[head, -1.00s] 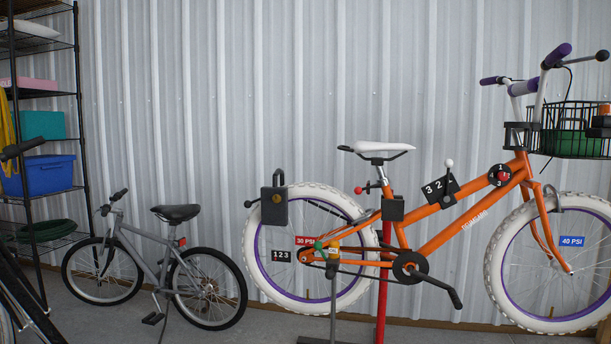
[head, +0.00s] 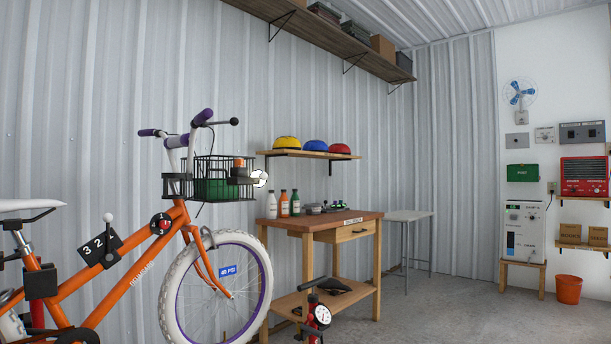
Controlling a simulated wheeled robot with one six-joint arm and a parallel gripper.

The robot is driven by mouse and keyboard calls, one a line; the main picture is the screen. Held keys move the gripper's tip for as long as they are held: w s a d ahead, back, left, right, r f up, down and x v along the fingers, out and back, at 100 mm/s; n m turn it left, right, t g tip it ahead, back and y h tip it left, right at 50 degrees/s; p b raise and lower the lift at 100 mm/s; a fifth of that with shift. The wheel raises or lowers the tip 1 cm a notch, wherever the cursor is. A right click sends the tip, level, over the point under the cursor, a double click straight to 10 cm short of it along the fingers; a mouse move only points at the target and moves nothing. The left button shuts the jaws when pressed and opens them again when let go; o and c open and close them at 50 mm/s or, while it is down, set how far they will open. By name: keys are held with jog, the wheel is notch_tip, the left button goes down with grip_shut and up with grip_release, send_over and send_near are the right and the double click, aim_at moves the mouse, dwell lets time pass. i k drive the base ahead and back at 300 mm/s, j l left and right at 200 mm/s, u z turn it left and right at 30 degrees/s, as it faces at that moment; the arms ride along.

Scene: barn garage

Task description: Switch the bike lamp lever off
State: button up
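The orange bike (head: 152,250) stands at the left, with its front wheel toward the middle of the view. A dark lamp (head: 240,177) with a round, bright white front (head: 259,179) sits at the right side of the wire basket (head: 208,190) on the front of the bike. A small orange part (head: 239,163) shows on top of the lamp. I cannot tell whether it is the lever, or how the lever is set. A black lever with a ball end (head: 234,122) sticks out from the handlebar. My gripper is not in view.
A wooden workbench (head: 340,224) with bottles stands right of the bike, under a shelf with helmets (head: 312,153). A red floor pump (head: 319,318) stands in front of the bench. The floor (head: 450,305) at the right is clear, up to an orange bucket (head: 568,290).

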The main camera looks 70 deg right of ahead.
aim_at(262, 176)
jog(key=z, duration=1.8)
